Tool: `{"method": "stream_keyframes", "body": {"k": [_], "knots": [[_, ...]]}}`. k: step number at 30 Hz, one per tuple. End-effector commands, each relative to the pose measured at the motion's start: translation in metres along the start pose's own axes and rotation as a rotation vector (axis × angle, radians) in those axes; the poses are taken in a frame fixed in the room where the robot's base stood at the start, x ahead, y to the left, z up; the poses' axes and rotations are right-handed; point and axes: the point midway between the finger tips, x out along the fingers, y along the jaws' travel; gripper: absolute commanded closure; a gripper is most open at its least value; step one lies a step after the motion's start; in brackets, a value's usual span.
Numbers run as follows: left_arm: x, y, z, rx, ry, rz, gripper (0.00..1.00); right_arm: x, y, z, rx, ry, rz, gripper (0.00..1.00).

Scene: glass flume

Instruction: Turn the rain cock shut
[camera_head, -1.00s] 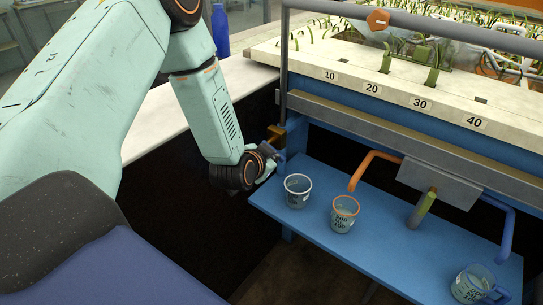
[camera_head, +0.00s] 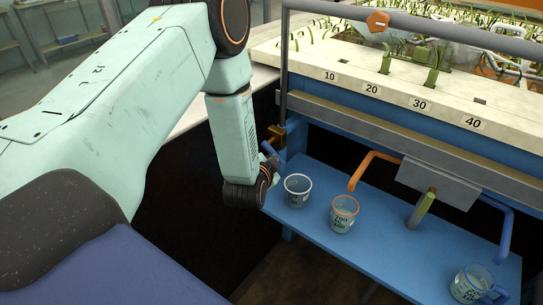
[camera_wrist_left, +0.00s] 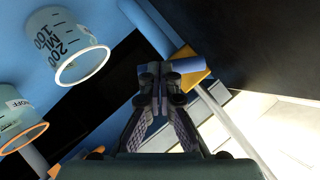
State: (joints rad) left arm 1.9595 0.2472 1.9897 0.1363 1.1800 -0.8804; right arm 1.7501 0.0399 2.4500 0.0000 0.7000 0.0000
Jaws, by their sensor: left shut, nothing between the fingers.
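The rain cock (camera_head: 277,133) is a brass-coloured body with a blue lever at the left end of the blue frame, by the grey upright pipe. In the left wrist view the brass body (camera_wrist_left: 192,79) and the blue lever (camera_wrist_left: 188,65) lie just beyond and right of my fingertips. My left gripper (camera_wrist_left: 158,78) is shut and empty, its fingertips close to the lever. Whether they touch it, I cannot tell. In the head view my left gripper (camera_head: 270,163) is partly hidden behind its wrist, just below the cock. My right gripper is not in view.
On the blue shelf (camera_head: 390,245) stand a white-rimmed cup (camera_head: 297,191), close to my left wrist, an orange-rimmed cup (camera_head: 342,214) and a blue-handled jug (camera_head: 473,285). An orange pipe (camera_head: 369,165) hangs above the shelf. The planted flume bed (camera_head: 440,100) is behind.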

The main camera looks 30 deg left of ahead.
Motion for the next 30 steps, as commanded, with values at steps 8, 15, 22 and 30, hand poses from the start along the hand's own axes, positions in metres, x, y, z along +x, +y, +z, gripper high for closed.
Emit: {"method": "stream_keyframes", "body": {"k": [8,15,22,30], "knots": [[0.007,0.007,0.011,0.214,0.000,-0.141,1.00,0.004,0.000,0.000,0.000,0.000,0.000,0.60],[0.013,0.008,0.020,0.401,0.000,-0.267,1.00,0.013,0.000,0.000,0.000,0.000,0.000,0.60],[0.018,0.006,0.028,0.558,-0.001,-0.373,1.00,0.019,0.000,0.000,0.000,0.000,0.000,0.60],[0.022,0.002,0.032,0.643,0.000,-0.432,1.00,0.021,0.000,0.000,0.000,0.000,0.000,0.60]]}}
